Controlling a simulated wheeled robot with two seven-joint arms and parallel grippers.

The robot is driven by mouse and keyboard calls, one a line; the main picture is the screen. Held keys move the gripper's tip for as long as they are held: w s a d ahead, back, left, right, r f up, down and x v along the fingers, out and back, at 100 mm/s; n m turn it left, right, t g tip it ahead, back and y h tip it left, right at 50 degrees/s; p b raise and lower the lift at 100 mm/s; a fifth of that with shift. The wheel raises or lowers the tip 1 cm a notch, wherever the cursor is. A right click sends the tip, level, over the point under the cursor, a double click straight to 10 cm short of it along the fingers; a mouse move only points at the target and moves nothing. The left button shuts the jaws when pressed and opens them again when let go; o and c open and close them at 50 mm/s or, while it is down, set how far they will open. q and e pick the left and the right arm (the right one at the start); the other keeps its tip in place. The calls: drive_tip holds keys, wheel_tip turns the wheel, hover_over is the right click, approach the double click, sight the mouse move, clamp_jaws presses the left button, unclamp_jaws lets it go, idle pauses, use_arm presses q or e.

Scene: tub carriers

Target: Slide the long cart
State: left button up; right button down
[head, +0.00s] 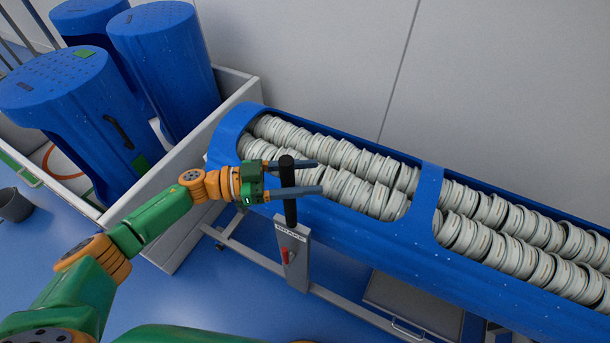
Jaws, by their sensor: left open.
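The long cart (436,240) is a blue trough with rows of white round tubs (345,157) lying in it, on a grey metal frame. A black upright handle (289,208) stands at its near left end, above a grey plate with a small red lever (285,256). My left gripper (318,177) is open, its two dark fingers pointing right at the upper part of the handle, apparently one on each side of it. Whether they touch it I cannot tell. My right gripper is not in view.
A pale grey bin (181,213) holding several blue cylindrical containers (166,62) stands left of the cart. A grey wall (300,50) runs behind the cart. A dark bucket (14,205) is at the far left. Blue floor (190,290) is clear in front.

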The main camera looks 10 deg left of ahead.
use_arm(q)
drive_tip(key=b+v, duration=0.2)
drive_tip(key=v, duration=0.5)
drive_tip(key=shift+b, duration=0.3)
drive_tip(key=shift+a, duration=0.1)
